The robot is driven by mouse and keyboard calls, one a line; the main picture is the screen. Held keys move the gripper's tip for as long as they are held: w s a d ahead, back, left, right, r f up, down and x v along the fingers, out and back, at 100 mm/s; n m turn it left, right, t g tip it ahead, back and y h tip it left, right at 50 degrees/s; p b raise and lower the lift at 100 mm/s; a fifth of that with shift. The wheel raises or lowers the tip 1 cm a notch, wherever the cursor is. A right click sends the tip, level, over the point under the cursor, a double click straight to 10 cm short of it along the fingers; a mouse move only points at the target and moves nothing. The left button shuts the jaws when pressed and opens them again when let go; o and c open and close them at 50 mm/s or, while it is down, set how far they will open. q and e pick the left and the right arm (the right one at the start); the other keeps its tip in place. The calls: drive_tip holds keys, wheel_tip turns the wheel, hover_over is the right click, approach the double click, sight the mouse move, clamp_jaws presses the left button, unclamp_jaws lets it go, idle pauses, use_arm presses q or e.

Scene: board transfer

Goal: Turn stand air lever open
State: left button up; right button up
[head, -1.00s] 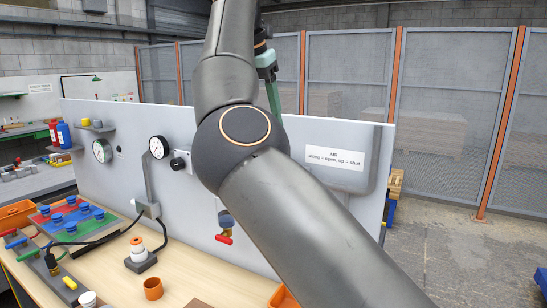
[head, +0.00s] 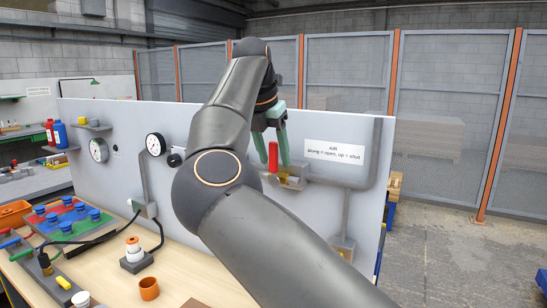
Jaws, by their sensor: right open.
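The red air lever (head: 273,153) stands upright at the brass valve (head: 291,176) on the pipe of the grey upright panel. A white label (head: 336,156) right of it reads "AIR along = open, up = shut". My right gripper (head: 276,163) points down in front of the panel, its green fingers open. In the picture the lever shows between the two fingers; I cannot tell whether either touches it. My arm hides the panel left of and below the valve. My left gripper is out of view.
Two round gauges (head: 155,144) and a black knob (head: 175,158) are on the panel to the left. The wooden bench (head: 185,283) below carries an orange cup (head: 149,289), a white-and-orange stack on a dark base (head: 134,250) and a tray of blue pegs (head: 66,219).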

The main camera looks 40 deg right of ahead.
drive_tip(key=shift+f, duration=0.1)
clamp_jaws()
idle(0.4)
idle(1.0)
